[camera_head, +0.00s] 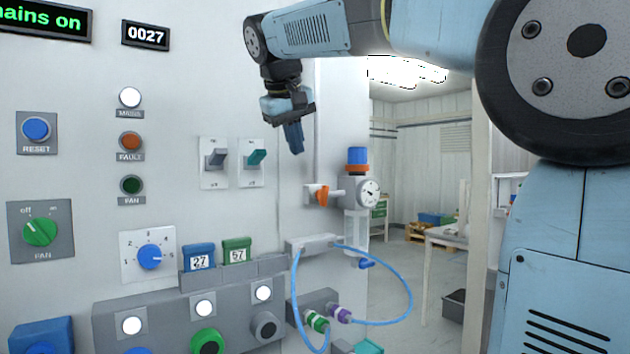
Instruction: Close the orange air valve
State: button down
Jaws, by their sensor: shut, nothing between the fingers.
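The orange air valve (321,195) is a small orange handle on the pipe fitting left of the round pressure gauge (369,193). Its handle looks roughly upright, across the horizontal pipe, though it is small in the view. My gripper (296,150) points down, above and a little left of the valve. Its blue fingers are together with nothing between them. It appears apart from the valve, but its distance from the panel is hard to judge.
Two toggle switches (232,160) are left of my gripper. A blue-topped regulator (357,160) stands above the gauge. A blue hose (408,300) loops below the valve, near green and purple connectors (330,316). A room opens at the right.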

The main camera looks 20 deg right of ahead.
send_near(317, 193)
notch_tip(317, 193, down, 5)
jog(key=w+a, duration=0.1)
jog(key=w, duration=0.1)
jog(key=shift+w+d, duration=0.15)
jog(key=shift+d, duration=0.65)
jog(key=shift+w+d, duration=0.2)
jog(key=shift+d, duration=0.65)
jog(key=shift+a, duration=0.2)
